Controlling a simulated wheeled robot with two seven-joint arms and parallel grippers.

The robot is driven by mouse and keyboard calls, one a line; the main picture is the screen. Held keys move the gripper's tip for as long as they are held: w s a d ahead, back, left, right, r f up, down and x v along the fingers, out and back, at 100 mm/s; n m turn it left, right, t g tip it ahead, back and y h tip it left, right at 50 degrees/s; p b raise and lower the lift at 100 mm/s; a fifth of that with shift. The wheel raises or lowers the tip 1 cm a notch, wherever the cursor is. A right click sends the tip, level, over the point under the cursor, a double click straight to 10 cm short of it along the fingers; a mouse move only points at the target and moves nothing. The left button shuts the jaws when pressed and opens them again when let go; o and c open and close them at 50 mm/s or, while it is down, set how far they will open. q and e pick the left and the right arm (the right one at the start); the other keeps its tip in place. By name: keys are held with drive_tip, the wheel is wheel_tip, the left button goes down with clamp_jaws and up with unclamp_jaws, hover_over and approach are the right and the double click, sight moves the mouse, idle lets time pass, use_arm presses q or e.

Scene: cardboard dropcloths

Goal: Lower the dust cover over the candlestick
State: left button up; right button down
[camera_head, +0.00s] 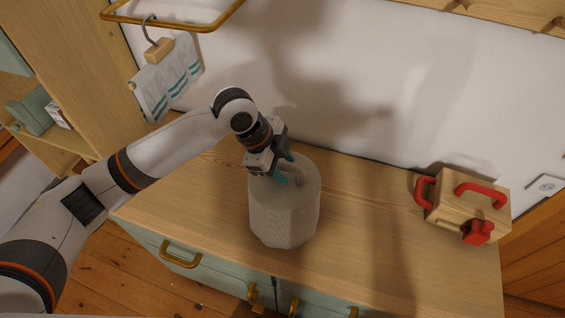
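The grey ribbed dust cover (284,215) is upright over the middle of the wooden cabinet top, near its front edge. Its lower rim is at or very close to the wood; I cannot tell whether it touches. A grey loop handle (299,177) is on its top. My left gripper (285,170) is at this handle, its two teal fingers on either side of the handle's left end. I cannot tell whether the fingers press on it. No candlestick shows; anything under the cover is hidden. My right gripper is not in view.
A wooden box with red handles (468,205) stands at the right of the cabinet top (365,225). The wood between it and the cover is clear. A cloth (168,82) hangs from a brass rail (185,27) at upper left. A white wall is behind.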

use_arm(q)
drive_tip(key=shift+a+r, duration=0.1)
drive_tip(key=shift+r, duration=0.1)
drive_tip(key=b+v, duration=0.2)
drive_tip(key=v, duration=0.9)
drive_tip(key=shift+r+b, duration=0.3)
drive_tip(key=shift+a, duration=0.15)
